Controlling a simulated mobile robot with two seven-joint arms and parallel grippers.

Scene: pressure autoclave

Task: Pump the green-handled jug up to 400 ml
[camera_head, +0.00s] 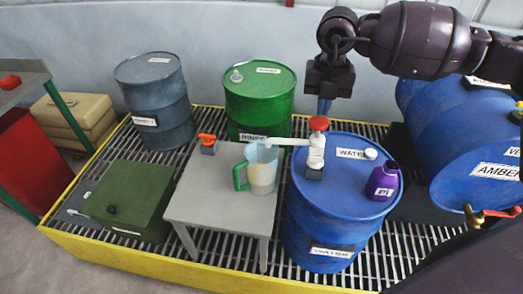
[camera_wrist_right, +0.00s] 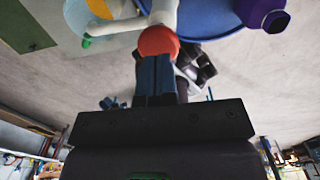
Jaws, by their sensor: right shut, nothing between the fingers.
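The green-handled jug (camera_head: 262,168) stands upright on the small grey table, its green handle to the left. A white pump with a red top (camera_head: 318,123) rises from the blue water drum (camera_head: 300,205), and its white spout reaches left over the jug's mouth. The jug's marks and liquid level are too small to read. My right gripper (camera_head: 325,105) is shut and empty, pointing down just above the red top. In the right wrist view its blue fingers (camera_wrist_right: 155,80) are together beside the red top (camera_wrist_right: 158,42); I cannot tell if they touch. My left gripper is not in view.
A purple bottle (camera_head: 383,182) and a white cap (camera_head: 371,154) stand on the water drum.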

